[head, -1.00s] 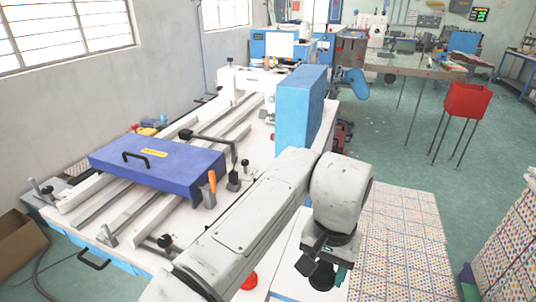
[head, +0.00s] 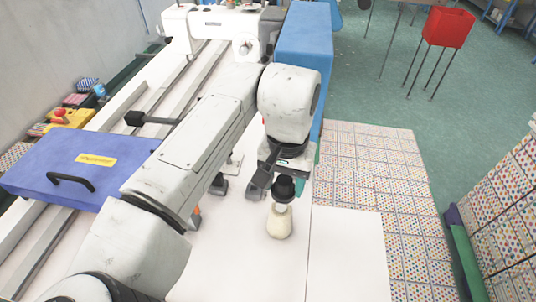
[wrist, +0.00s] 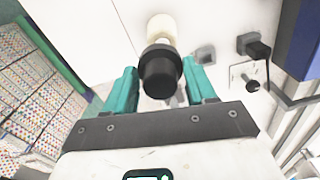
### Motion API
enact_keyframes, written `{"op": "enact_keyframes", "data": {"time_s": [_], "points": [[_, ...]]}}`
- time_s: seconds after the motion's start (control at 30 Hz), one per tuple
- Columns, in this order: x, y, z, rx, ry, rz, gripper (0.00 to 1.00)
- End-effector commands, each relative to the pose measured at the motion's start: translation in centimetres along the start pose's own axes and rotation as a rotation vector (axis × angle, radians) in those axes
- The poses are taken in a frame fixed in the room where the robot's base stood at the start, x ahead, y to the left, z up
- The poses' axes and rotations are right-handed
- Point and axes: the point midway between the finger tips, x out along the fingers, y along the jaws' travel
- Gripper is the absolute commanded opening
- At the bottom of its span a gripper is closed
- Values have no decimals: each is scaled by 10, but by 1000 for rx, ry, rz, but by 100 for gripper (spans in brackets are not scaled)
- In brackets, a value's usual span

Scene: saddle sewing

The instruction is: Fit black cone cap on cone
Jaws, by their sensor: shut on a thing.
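The black cone cap (head: 284,189) hangs at the end of my gripper (head: 284,174) in the head view. The cream cone (head: 279,223) stands upright on the white table right under it. In the wrist view my gripper's teal fingers (wrist: 161,88) are shut on the cap (wrist: 158,75), one on each side. The cone (wrist: 161,27) shows just beyond the cap's rim there. The cap lines up closely with the cone's narrow top. I cannot tell whether they touch, as the cap and gripper hide part of the contact area.
The white table (head: 345,255) is clear to the right of the cone. A tall blue block (head: 303,40) stands behind my arm. A blue case with a handle (head: 80,165) lies at left. Black clamps (head: 220,184) sit near the cone.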

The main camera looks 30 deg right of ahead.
Motion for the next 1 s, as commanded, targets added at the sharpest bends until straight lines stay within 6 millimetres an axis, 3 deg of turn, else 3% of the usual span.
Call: {"op": "enact_keyframes", "data": {"time_s": [0.57,1.0], "points": [[-2,0,1,-1,-1,2,27],[40,0,1,-2,-2,0,27]]}}
